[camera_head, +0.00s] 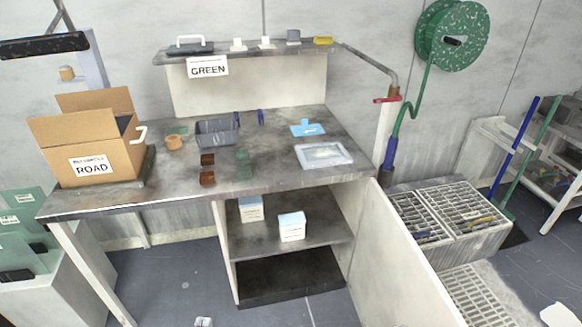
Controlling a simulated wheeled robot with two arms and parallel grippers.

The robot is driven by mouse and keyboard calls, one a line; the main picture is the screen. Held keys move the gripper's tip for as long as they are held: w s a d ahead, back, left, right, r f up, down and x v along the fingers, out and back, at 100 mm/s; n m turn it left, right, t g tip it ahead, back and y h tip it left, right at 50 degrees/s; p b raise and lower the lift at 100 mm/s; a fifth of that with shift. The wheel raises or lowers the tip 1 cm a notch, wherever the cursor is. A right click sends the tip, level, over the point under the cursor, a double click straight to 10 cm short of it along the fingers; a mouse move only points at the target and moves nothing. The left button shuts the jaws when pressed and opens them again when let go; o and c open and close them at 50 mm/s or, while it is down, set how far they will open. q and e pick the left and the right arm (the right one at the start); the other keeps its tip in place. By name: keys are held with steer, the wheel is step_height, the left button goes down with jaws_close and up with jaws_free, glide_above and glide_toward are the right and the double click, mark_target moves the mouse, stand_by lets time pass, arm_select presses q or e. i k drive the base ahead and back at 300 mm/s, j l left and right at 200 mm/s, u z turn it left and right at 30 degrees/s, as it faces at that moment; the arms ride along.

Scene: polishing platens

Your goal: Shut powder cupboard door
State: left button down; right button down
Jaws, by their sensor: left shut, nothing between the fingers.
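The powder cupboard (287,277) is built under the right part of the workbench. Its pale door (400,262) stands wide open, swung out from the right side towards me, and its lower end is cut off by the bottom edge. Two white boxes with blue tops, one farther left (250,209) and one nearer (291,229), sit on the inner shelf (325,235). Only the tip of my left gripper (203,322) shows at the bottom edge. It is shut and empty, left of the door and apart from it. My right gripper does not show.
The bench (120,198) carries a cardboard box marked ROAD (92,150), a grey bin (215,132) and a clear tray (324,155). Right of the door are a grated drain unit (480,240) and a green hose reel (452,35). Floor before the cupboard looks clear.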

mark_target(390, 283)
steer(key=l+z, duration=0.2)
steer(key=z, duration=0.55)
